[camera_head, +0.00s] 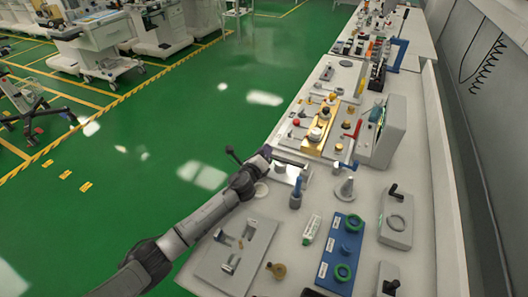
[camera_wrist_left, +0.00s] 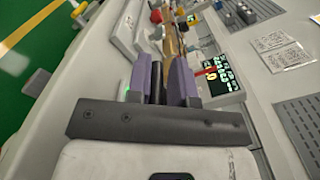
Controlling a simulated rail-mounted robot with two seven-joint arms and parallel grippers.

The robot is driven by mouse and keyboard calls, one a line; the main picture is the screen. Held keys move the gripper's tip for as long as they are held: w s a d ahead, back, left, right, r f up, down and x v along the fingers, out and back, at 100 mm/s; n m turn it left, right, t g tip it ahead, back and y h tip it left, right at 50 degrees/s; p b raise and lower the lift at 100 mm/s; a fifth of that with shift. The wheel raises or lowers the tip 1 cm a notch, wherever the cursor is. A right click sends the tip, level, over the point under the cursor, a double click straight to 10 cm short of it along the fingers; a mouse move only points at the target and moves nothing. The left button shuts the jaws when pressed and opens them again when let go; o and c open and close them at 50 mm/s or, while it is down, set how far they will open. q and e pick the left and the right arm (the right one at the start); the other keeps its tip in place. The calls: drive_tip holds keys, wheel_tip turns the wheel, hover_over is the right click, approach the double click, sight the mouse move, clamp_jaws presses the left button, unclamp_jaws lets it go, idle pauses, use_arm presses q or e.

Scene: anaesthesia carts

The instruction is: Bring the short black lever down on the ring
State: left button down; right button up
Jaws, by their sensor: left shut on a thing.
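I cannot tell whether this piece is the lever. A grey box (camera_head: 383,238) on the right of the bench carries a short black lever (camera_head: 393,190), standing up at a slant, and a flat ring (camera_head: 397,222) in front of it. No gripper is near that box. A pale ring (camera_head: 262,190) also lies close below my left gripper.
A blue block (camera_head: 328,270) with green rings stands mid-bench, and a grey plate (camera_head: 240,250) with metal fittings lies at the near left. A wall borders the right side; green floor lies left.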

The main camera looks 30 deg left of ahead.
use_arm(q)
drive_tip(key=shift+s+f, duration=0.15)
drive_tip(key=shift+f, duration=0.5)
drive_tip(key=c, duration=1.4)
unclamp_jaws()
drive_tip(key=shift+c, duration=0.2)
drive_tip(key=o, duration=0.3)
drive_tip(key=shift+r, duration=0.1)
drive_tip(key=shift+d, duration=0.1)
drive_tip(key=shift+r, duration=0.15)
